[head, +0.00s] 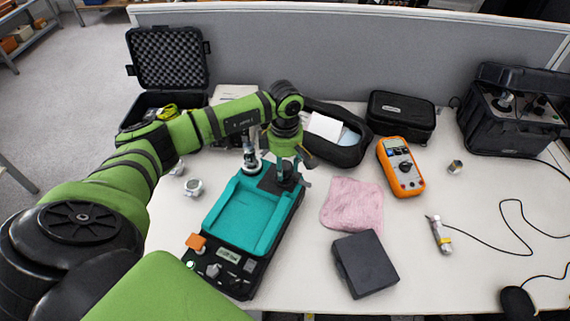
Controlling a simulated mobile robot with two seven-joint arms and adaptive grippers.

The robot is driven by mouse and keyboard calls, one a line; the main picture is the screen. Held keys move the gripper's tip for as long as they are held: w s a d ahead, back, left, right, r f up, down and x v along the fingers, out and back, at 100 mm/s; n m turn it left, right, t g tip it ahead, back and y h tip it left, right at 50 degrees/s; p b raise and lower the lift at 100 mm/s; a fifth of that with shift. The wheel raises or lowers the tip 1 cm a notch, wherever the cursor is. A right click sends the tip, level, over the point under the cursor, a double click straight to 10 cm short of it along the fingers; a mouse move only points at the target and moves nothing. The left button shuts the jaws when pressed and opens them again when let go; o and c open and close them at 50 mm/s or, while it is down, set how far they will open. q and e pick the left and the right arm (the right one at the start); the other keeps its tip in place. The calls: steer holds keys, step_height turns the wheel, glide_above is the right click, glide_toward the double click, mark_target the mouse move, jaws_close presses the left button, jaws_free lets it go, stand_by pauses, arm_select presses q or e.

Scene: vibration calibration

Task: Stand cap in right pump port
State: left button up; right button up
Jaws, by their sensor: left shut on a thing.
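The pump (236,226) is a black box with a teal tray-like top and a front control panel, standing on the table left of centre. A metal fitting (250,157) stands upright at its back edge. My left gripper (285,179) points down over the pump's back right corner, where the right port would be. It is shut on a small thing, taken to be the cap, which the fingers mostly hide. I cannot tell whether the cap touches the port. My right gripper is not in view.
A pink cloth (352,205), a black box (365,264) and an orange multimeter (401,167) lie right of the pump. An open black pouch (345,151) is close behind the gripper. Small round parts (193,187) lie left.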

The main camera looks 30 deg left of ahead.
arm_select(q)
steer(key=shift+f+b, duration=0.25)
steer(key=shift+b, duration=0.05)
stand_by(0.4)
steer(key=o, duration=1.3)
steer(key=shift+c, duration=0.2)
